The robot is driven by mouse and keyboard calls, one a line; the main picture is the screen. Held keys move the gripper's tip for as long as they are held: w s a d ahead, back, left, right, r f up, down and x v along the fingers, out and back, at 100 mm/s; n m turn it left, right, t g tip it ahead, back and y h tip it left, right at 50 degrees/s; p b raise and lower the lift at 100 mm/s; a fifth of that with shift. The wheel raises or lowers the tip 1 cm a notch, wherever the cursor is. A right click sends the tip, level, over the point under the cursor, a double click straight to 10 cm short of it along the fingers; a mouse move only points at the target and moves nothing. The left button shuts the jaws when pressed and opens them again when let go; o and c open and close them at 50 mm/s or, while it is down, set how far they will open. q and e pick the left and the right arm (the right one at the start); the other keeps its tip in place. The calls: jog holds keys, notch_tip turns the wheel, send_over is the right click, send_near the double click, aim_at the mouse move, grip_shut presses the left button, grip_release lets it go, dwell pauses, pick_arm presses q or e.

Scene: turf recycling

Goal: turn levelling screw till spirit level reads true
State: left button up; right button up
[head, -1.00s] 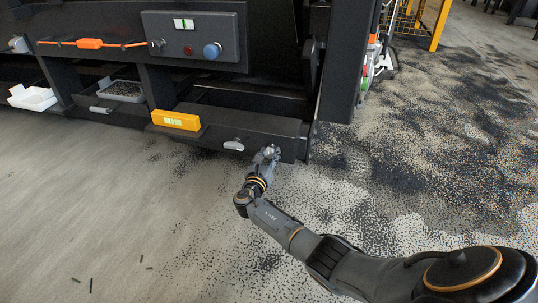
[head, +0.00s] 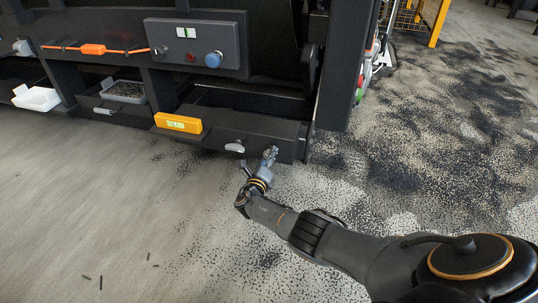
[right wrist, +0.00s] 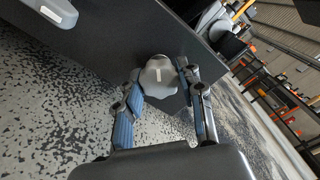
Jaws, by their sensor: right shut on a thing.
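The spirit level (head: 178,123) is a yellow block with a pale green vial, lying on the dark beam. Its bubble is too small to read. The levelling screw (right wrist: 158,77) is a grey lobed knob with a white mark, on the beam's front near its right end. My right gripper (head: 269,155) is at that knob. In the right wrist view its blue-padded fingers (right wrist: 160,98) stand on either side of the knob, shut on it. In the head view the gripper mostly hides the knob. My left gripper is not in view.
A grey handle (head: 235,147) sits on the beam left of the knob. A control box (head: 195,45) with a blue button is above. A white tray (head: 37,98) and a drawer of dark granules (head: 124,91) are at left. The floor in front is open, with scattered dark granules.

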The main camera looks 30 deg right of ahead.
jog(key=shift+n, duration=0.6)
jog(key=o, duration=1.2)
jog(key=v, duration=1.2)
